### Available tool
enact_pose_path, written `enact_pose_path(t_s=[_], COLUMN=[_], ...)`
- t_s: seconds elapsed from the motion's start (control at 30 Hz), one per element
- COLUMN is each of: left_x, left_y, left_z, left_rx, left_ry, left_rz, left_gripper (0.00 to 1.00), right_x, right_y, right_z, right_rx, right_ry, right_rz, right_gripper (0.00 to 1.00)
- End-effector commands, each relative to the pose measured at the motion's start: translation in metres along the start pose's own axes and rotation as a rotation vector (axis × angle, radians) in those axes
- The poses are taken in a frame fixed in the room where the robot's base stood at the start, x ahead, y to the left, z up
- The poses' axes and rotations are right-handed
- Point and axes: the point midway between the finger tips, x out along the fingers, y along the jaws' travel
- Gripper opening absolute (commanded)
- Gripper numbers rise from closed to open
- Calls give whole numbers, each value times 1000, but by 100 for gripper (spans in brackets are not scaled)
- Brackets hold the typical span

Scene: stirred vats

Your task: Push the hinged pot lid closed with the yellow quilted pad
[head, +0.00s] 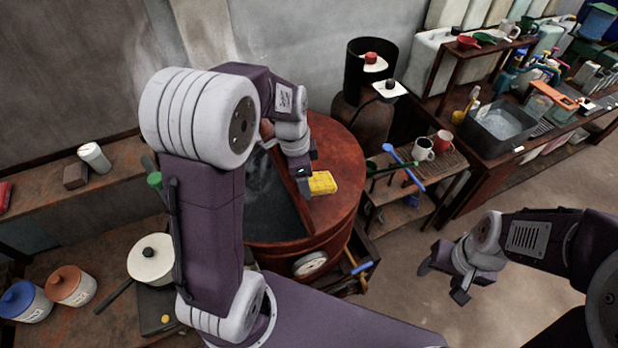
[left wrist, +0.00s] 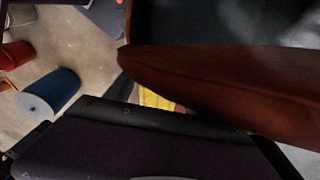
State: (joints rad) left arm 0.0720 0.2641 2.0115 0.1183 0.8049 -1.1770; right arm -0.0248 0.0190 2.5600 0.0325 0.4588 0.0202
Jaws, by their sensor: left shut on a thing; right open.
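The large red-brown vat (head: 335,215) stands in the middle of the head view. A flat red-brown lid section (head: 338,150) covers its right part, and its left part is open and dark, with pale steam. I cannot tell the lid's exact angle. My left gripper (head: 306,186) is shut on the yellow quilted pad (head: 323,182), over the lid section near its straight edge. In the left wrist view, a yellow patch of the pad (left wrist: 157,99) shows beside a red-brown edge (left wrist: 220,88); the rest is hidden. My right gripper (head: 443,281) is open and empty over the floor.
A low rack with mugs (head: 423,149) and a blue-handled tool (head: 404,167) stands right of the vat. A black cylinder (head: 356,55) stands behind it. A lidded white pot (head: 150,262) and jars (head: 24,302) are on the left bench. Floor at right is clear.

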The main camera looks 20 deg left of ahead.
Motion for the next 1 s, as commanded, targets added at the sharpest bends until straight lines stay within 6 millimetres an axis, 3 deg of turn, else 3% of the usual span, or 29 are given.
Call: enact_pose_path(t_s=[0.03,0.73,1.0], left_x=[9,11,8], left_y=[10,18,16], left_z=[9,43,42], left_rx=[9,9,7], left_ry=[-22,-20,-15], left_rz=[34,33,25], left_gripper=[5,7,7], right_x=[3,14,12], right_y=[0,0,0], right_z=[0,1,1], right_rx=[0,0,0], right_ry=[0,0,0], right_rz=[0,0,0], right_gripper=[59,59,59])
